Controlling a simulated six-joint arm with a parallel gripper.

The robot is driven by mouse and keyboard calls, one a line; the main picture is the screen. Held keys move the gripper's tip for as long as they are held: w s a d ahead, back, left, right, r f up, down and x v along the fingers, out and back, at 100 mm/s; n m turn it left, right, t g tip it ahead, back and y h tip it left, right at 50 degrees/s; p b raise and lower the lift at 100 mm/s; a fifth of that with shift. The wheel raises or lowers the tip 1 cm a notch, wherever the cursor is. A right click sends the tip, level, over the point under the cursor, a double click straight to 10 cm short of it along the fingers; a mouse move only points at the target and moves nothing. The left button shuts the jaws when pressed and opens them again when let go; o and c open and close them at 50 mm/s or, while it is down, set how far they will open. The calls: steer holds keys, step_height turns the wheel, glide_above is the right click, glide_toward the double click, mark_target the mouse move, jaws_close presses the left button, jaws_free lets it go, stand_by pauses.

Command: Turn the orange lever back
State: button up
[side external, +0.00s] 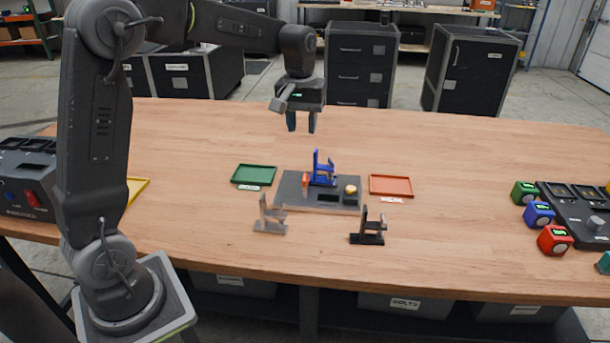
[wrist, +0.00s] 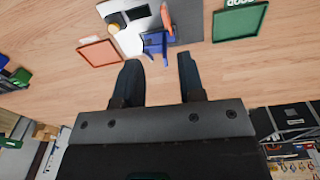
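The orange lever (side external: 305,184) stands upright on a grey plate (side external: 290,193) in the middle of the table, just left of a blue bracket-like piece (side external: 323,172). In the wrist view the orange lever (wrist: 167,18) shows at the top edge, partly cut off, beside the blue piece (wrist: 155,42). My gripper (side external: 301,129) hangs above and behind the plate, pointing down, with nothing between its fingers. In the wrist view the fingers (wrist: 158,75) are apart, with bare table between them.
A green tray (side external: 254,175) lies left of the plate and a red-orange tray (side external: 391,185) right of it. A grey bracket (side external: 270,216) and a black bracket (side external: 368,228) stand in front. Coloured cubes (side external: 539,213) stand far right.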

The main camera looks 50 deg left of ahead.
mark_target(305, 177)
steer(key=shift+n+g, duration=0.3)
steer(key=shift+n, duration=0.2)
steer(key=f, duration=0.5)
steer(key=w+a+f, duration=0.1)
steer(key=f, duration=0.4)
steer(key=w+a+f, duration=0.1)
steer(key=f, duration=0.5)
steer(key=shift+w, duration=0.15)
steer(key=shift+c, duration=0.2)
jaws_close()
